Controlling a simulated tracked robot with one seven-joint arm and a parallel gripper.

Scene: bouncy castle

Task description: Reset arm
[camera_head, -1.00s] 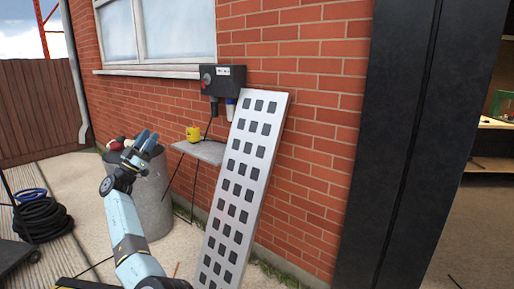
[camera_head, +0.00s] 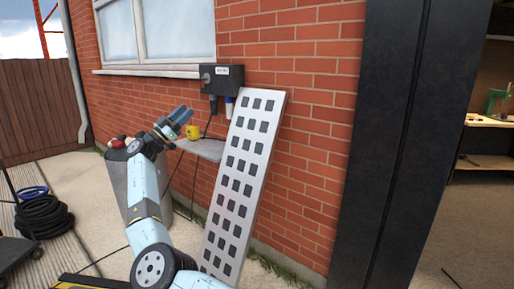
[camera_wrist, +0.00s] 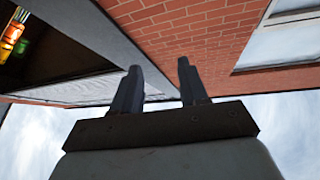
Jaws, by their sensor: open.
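My gripper (camera_head: 181,116) is raised in front of the brick wall, at the end of my light-blue arm in the head view. Its fingers point up and to the right. In the wrist view my gripper (camera_wrist: 158,82) shows two dark fingers standing apart with nothing between them. The wrist view is tilted, with brick wall, a window and sky beyond the fingers.
A grey bin (camera_head: 128,190) with red items on top stands behind my arm. A small table (camera_head: 208,148) holds a yellow mug (camera_head: 193,132). A perforated ramp panel (camera_head: 238,180) leans on the wall below a black box (camera_head: 222,79). A coiled hose (camera_head: 42,218) lies left.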

